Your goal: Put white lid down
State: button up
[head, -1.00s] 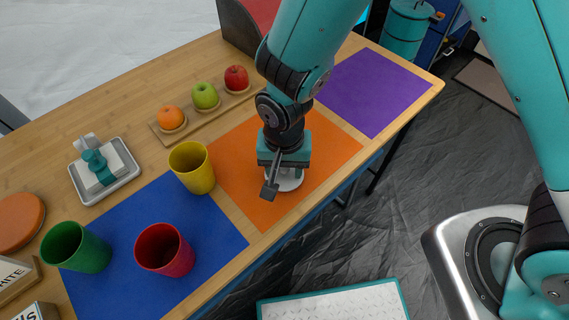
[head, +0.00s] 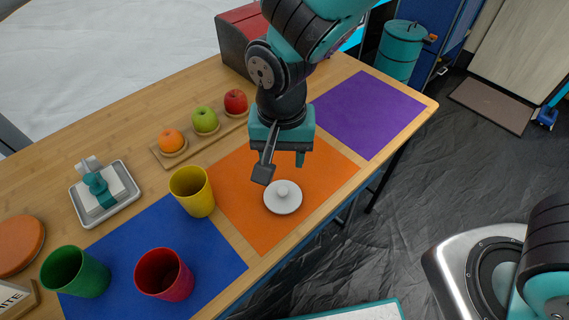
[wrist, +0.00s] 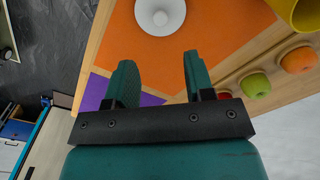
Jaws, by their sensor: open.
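The white lid (head: 283,198) lies flat on the orange mat (head: 232,206), knob up, near the mat's front edge. It also shows at the top of the wrist view (wrist: 160,14). My gripper (head: 282,170) is open and empty above the orange mat, a little above and behind the lid and apart from it. In the wrist view its two teal fingers (wrist: 155,75) stand apart with nothing between them.
A yellow cup (head: 192,191) stands at the mat's left edge. A red cup (head: 164,274) and green cup (head: 76,271) stand by the blue mat (head: 215,245). Fruit sits on a wooden board (head: 160,157) behind. The purple mat (head: 372,112) is bare.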

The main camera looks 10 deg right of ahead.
jog(key=s+d+r+n+y, duration=0.2)
jog(key=s+d+r+n, duration=0.2)
jog(key=r, duration=0.3)
jog(key=s+d+r+n+y, duration=0.2)
jog(key=s+d+r+n, duration=0.3)
jog(key=s+d+r, duration=0.1)
jog(key=shift+s+r, duration=0.15)
jog(key=shift+r, duration=0.75)
jog(key=shift+r, duration=0.1)
